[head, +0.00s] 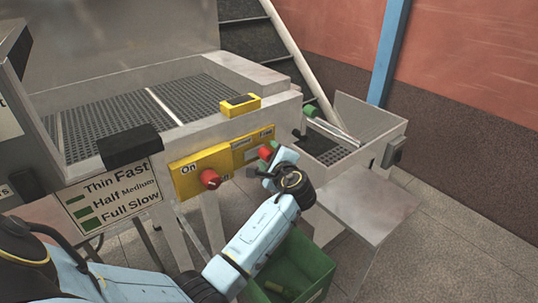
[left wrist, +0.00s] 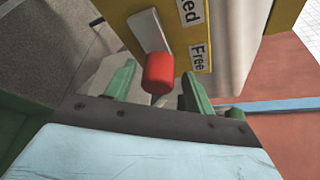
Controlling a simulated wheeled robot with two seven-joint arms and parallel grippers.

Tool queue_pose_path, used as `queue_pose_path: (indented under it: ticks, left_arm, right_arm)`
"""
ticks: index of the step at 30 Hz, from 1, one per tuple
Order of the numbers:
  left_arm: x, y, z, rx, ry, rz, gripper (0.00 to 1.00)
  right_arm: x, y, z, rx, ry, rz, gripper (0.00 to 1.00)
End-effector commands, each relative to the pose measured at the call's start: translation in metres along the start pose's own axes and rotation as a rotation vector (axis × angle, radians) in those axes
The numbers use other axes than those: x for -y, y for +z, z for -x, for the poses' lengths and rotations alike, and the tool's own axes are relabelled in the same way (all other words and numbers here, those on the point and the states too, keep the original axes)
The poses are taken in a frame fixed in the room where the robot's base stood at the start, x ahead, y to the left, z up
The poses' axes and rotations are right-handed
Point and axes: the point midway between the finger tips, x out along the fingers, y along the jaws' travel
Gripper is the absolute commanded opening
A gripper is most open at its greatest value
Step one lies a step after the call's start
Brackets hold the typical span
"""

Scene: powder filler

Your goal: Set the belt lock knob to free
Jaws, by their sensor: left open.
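The belt lock knob is a red cap on a pale lever on a yellow panel; in the left wrist view the red knob (left wrist: 159,73) sits between the green fingers of my left gripper (left wrist: 157,85). The fingers stand apart, one on each side of it, and I cannot tell whether either touches it. A label reading "Free" (left wrist: 199,56) is right of the knob, with another ending in "ed" above it. In the head view the red knob (head: 265,153) shows at my left gripper (head: 268,168), which partly hides the panel. My right gripper is not in view.
A red dial (head: 210,179) marked "On" is on the yellow panel (head: 187,180) to the left. A yellow box (head: 240,105) sits on the machine edge above. A green bin (head: 322,268) stands below my left arm. A metal shelf (head: 365,205) juts out at right.

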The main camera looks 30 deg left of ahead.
Motion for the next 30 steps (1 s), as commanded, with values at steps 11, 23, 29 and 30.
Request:
queue_pose_path:
  ticks: [11, 23, 29, 30]
  left_arm:
    - [0.000, -0.001, 0.081, -0.006, 0.001, 0.003, 0.54]
    - [0.001, 0.000, 0.126, -0.003, -0.001, 0.002, 0.54]
    - [0.001, 0.000, 0.127, -0.002, 0.000, 0.002, 0.54]
    - [0.001, 0.000, 0.126, -0.002, 0.000, 0.002, 0.54]
  right_arm:
    - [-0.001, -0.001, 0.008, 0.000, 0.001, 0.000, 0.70]
    - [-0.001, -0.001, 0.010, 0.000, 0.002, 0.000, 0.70]
    - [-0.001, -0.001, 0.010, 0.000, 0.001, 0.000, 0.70]
    - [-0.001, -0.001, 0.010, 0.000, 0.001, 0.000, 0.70]
